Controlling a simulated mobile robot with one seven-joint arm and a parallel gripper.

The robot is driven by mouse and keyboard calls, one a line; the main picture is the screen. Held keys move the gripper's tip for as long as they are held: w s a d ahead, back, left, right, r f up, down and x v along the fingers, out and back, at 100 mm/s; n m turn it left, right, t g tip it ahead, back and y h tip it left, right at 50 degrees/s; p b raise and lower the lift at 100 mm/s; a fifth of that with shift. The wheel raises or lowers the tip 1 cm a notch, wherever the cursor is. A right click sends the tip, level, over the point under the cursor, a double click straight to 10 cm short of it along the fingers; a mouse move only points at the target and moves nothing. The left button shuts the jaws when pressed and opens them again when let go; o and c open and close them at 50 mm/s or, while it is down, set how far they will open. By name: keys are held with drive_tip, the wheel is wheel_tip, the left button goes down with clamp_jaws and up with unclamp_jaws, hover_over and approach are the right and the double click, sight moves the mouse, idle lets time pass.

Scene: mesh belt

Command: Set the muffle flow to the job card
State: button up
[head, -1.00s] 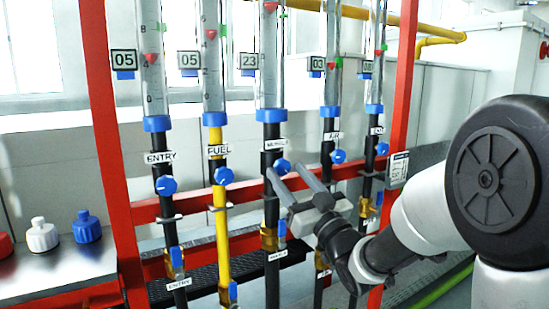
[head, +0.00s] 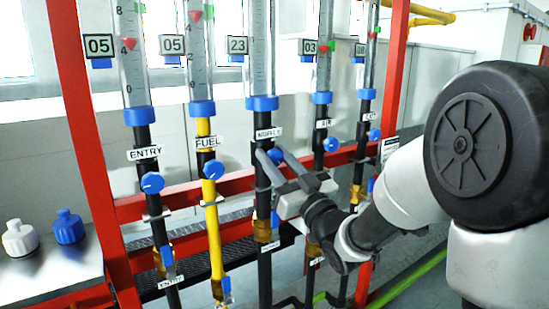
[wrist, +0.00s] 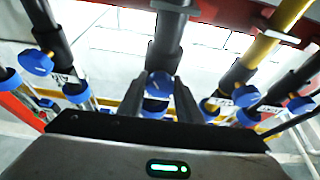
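The muffle flow tube (head: 260,60) is the third from the left, with a blue collar, a MUFFLE label (head: 268,133) and a display (head: 237,45) reading 23. Its float is not visible. Its blue knob (head: 276,156) is below the label. My gripper (head: 273,160) is at this knob, fingers open. In the wrist view, the knob (wrist: 157,85) lies between the fingertips of my gripper (wrist: 157,92); I cannot tell whether they touch it. The job card (head: 389,149) hangs on the right red post, its text too small to read.
The entry knob (head: 152,182) and fuel knob (head: 213,169) are to the left. The air knob (head: 331,144) and a further knob (head: 374,134) are to the right. The red frame (head: 75,120) surrounds the tubes. White (head: 20,238) and blue (head: 68,226) bottles stand on a left bench.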

drive_tip(key=shift+c, duration=1.1)
drive_tip(key=shift+f+n+b, duration=0.2)
drive_tip(key=shift+n+b, duration=0.2)
drive_tip(key=shift+b, duration=0.65)
drive_tip(key=shift+r, duration=0.15)
drive_tip(key=o, duration=1)
drive_tip(key=shift+o, duration=0.2)
